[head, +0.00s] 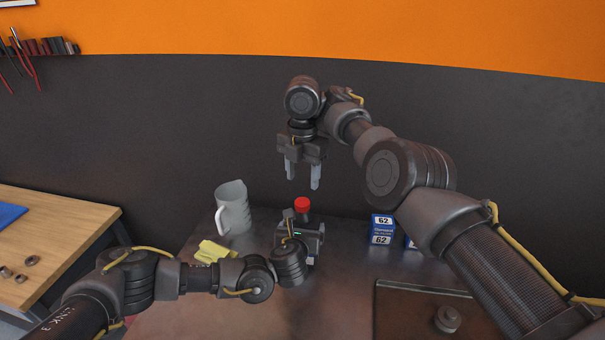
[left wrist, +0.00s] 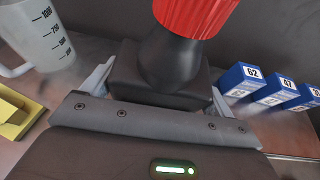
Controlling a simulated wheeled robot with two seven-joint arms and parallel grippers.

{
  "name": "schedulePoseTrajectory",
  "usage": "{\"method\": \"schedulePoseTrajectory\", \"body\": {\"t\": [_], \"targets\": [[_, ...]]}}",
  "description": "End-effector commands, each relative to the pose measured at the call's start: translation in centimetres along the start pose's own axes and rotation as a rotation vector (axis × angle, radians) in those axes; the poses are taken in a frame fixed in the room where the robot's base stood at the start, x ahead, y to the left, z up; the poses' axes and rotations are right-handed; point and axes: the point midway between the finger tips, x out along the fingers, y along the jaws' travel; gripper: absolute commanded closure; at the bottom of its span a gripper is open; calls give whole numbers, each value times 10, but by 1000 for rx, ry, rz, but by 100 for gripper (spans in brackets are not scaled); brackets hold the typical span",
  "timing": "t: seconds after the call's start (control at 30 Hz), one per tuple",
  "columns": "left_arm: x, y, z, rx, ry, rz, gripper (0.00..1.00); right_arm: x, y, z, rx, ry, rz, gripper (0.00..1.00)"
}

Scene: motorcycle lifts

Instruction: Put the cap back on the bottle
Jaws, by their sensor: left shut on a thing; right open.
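A dark bottle (head: 303,217) stands on the metal bench top near the back. In the left wrist view its dark body and tapering neck (left wrist: 172,62) fill the upper middle. The red ribbed cap (head: 302,203) sits at the top of the neck and also shows in the left wrist view (left wrist: 195,12); I cannot tell how firmly it is seated. My left gripper (head: 300,238) is shut on the bottle's body, with a finger on each side (left wrist: 158,88). My right gripper (head: 303,178) is open and empty, pointing down above the cap and apart from it.
A clear measuring jug (head: 233,208) stands left of the bottle, with a yellow cloth (head: 213,251) in front of it. Blue boxes (head: 382,229) stand to the right. A dark tray (head: 400,318) with a small round metal part (head: 448,319) lies front right. A wooden table (head: 60,225) stands left.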

Motion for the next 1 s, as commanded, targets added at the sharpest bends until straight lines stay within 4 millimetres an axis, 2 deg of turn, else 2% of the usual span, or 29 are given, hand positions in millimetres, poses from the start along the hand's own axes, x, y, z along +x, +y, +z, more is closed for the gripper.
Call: {"method": "schedulePoseTrajectory", "body": {"t": [0.37,0.8,1.0], "targets": [[0,0,1,-2,-2,-1,76,5,0,0,1,0,0,47],[0,-1,2,-2,-2,-2,76,64,0,0,4,0,-1,47],[0,-1,2,-2,-2,-2,76,78,0,0,2,-1,1,47]]}}
